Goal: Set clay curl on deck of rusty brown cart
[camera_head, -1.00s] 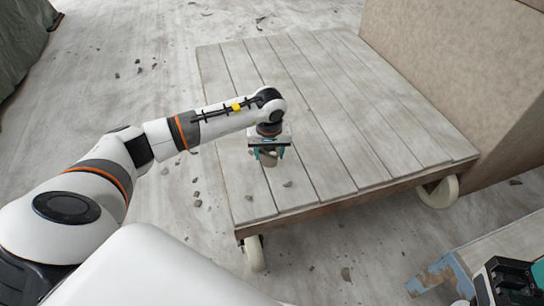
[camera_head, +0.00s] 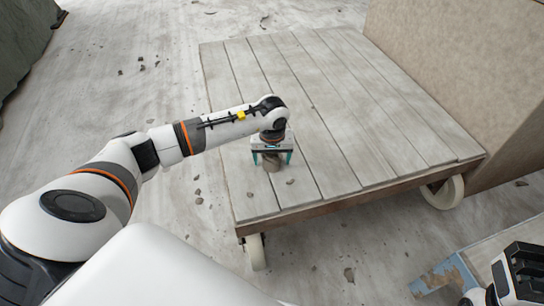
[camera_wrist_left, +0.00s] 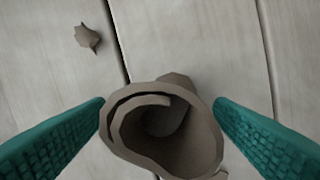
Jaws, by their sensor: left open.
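The cart has a grey plank deck (camera_head: 340,110), a rusty brown edge (camera_head: 345,203) and pale wheels. The rolled, hollow clay curl (camera_head: 271,165) is at the deck's near left part, below my left gripper (camera_head: 272,158). In the left wrist view the curl (camera_wrist_left: 205,145) shows its open end between the two teal fingers, which are apart on either side. The curl appears to stand on the planks; its base is hidden. My right gripper (camera_head: 525,270) is partly in view at the lower right, away from the cart; its jaws are unclear.
Small clay scraps lie on the deck, one near the curl (camera_wrist_left: 87,38). More crumbs lie on the dusty floor. A large tan block (camera_head: 470,80) stands against the cart's right side. A worn blue-edged surface (camera_head: 440,276) is at the lower right. Most of the deck is clear.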

